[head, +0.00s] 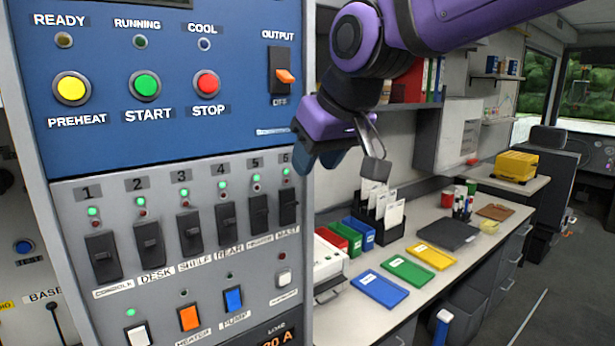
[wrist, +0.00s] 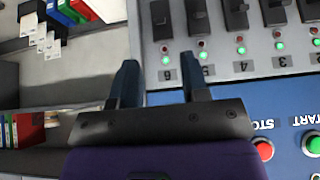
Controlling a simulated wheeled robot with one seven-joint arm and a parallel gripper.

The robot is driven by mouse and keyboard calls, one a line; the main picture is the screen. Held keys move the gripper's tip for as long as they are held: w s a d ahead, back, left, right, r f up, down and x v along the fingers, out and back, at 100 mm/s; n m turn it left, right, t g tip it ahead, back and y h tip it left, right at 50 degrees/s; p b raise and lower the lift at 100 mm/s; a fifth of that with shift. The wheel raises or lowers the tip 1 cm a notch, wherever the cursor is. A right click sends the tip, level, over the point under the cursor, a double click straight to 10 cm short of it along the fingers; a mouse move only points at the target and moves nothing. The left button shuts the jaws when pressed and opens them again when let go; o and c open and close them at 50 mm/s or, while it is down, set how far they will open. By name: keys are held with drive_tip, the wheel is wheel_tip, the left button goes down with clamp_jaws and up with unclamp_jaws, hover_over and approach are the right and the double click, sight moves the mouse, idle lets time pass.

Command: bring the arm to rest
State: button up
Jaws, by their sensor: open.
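My gripper (head: 330,158) is at the right edge of the control panel (head: 130,185) in the head view, in front of the panel and beside breaker switch 6 (head: 288,205). The purple arm reaches in from the upper right. In the wrist view my gripper (wrist: 158,82) shows two dark fingers spread apart with nothing between them. The panel appears upside down there, with switches 6 and 5 just beyond the fingertips. Whether a finger touches the panel cannot be told.
Right of the panel is a long desk (head: 460,216) with blue, green and yellow folders, small coloured bins (head: 358,232) and a black tray (head: 446,234). A shelf with binders (head: 430,80) hangs above. The aisle floor (head: 560,290) at the right is largely clear.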

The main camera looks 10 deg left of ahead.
drive_tip(key=shift+s+d+r, duration=0.2)
drive_tip(key=shift+r, duration=0.25)
drive_tip(key=shift+d, duration=0.1)
drive_tip(key=s+d+f+m+t+h, duration=0.15)
drive_tip(key=d+m, duration=0.35)
drive_tip(key=d, duration=2)
drive_tip(key=s+d+f+m+h, duration=0.1)
drive_tip(key=s+d+f+m, duration=0.1)
drive_tip(key=s+d, duration=0.4)
drive_tip(key=s+d+f+m+h, duration=0.2)
drive_tip(key=s+d+f, duration=0.3)
drive_tip(key=s+d, duration=0.2)
drive_tip(key=shift+s+d+f+m+g, duration=0.2)
drive_tip(key=shift+d+m+g, duration=0.2)
drive_tip(key=shift+d, duration=0.65)
drive_tip(key=shift+h, duration=0.25)
